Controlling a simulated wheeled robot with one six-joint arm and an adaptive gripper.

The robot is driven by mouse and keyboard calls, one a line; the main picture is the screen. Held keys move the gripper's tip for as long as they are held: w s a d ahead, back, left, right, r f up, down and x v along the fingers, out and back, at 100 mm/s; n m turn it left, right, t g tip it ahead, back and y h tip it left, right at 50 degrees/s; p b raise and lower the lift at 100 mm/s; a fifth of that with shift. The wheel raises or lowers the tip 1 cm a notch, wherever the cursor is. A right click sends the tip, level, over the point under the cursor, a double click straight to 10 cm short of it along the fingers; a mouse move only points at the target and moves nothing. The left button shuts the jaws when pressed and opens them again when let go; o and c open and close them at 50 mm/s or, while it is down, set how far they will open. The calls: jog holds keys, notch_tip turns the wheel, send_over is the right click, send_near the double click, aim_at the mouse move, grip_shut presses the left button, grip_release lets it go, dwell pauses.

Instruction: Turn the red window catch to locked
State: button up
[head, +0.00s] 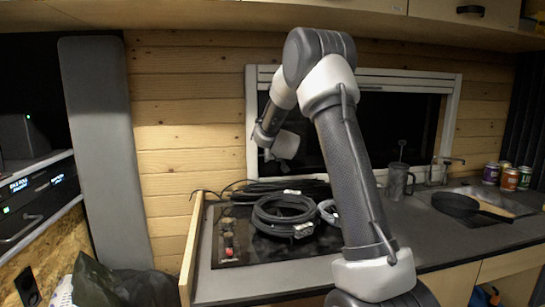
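The window (397,122) has a white frame and dark panes and is set in the wooden wall behind the counter. No red catch can be made out on the parts of the window that show; my arm covers part of it. My arm rises in front of the window and bends over, and its wrist end hangs before the window's left side. The fingers of my gripper do not show.
A black hob panel (262,250) carries coiled black cables (283,215) and a small red knob (229,252). A grey mug (398,181), a black pan (455,204) and several cans (510,178) stand to the right. A grey padded panel (103,150) stands left.

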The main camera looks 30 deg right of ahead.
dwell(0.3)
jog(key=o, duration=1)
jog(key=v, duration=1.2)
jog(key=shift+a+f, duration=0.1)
